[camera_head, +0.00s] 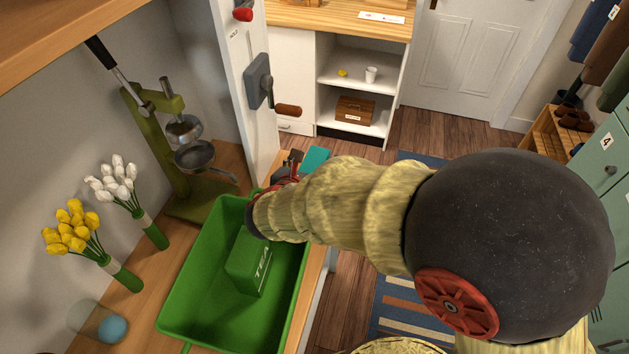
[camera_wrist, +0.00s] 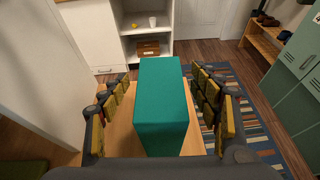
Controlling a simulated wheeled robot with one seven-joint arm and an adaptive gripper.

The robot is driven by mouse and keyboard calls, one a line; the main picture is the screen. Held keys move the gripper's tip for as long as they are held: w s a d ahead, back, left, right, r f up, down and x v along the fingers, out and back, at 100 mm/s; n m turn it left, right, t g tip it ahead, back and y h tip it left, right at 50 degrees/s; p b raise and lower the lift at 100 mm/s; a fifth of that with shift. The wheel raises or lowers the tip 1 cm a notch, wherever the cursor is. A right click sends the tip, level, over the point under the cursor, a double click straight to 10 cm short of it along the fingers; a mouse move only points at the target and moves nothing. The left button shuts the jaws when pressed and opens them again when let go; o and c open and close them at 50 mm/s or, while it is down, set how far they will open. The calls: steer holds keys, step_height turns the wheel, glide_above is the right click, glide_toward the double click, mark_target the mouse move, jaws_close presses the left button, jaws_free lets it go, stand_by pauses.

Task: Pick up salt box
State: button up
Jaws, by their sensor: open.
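A teal box (camera_wrist: 161,100) stands on the wooden surface, centred in the wrist view; no lettering on it is readable, so I cannot confirm that it is the salt box. My gripper (camera_wrist: 162,112) is open, with one finger on each side of this box. A gap shows on the left and a narrower one on the right; I see no clear grip. In the head view, the teal box (camera_head: 316,159) shows just past my gripper (camera_head: 291,167), and my arm hides part of it.
A green tray (camera_head: 193,276) holding a green TEA box (camera_head: 254,268) lies close beside my arm. A white upright panel (camera_wrist: 72,65) is left of my gripper. Open floor lies beyond the wooden edge.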

steer(key=shift+c, duration=1.4)
jaws_close()
